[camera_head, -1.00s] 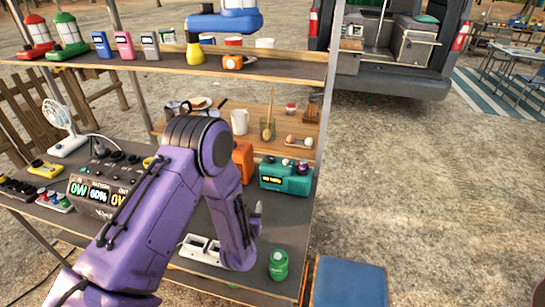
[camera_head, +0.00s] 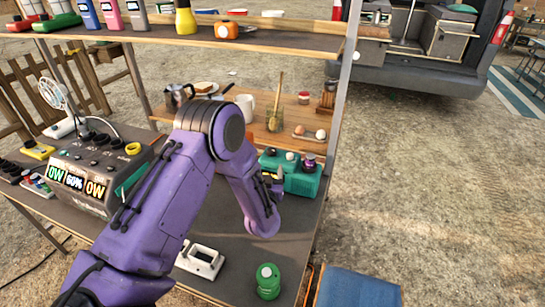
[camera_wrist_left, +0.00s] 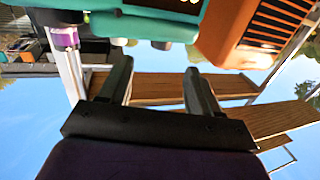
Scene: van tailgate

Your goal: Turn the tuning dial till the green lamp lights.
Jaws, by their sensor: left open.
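A teal radio (camera_head: 306,183) stands at the right end of the dark counter, with a dark knob, a pale knob (camera_head: 290,156) and a purple-topped knob (camera_head: 310,160) along its top. I cannot tell which is the tuning dial. My left gripper (camera_head: 279,177) is at the radio's front left, partly hiding its face. In the left wrist view, which looks upside down, the open, empty fingers (camera_wrist_left: 160,86) point towards the teal body (camera_wrist_left: 145,27). The purple knob (camera_wrist_left: 65,38) shows to their left. No lit green lamp is visible on the radio. My right gripper is out of view.
A power station (camera_head: 92,172) with lit readouts stands left on the counter. A white socket block (camera_head: 201,261) and a green canister (camera_head: 268,281) lie near the front edge. An orange slatted box (camera_wrist_left: 255,32) is beside the radio. A shelf (camera_head: 170,35) spans above.

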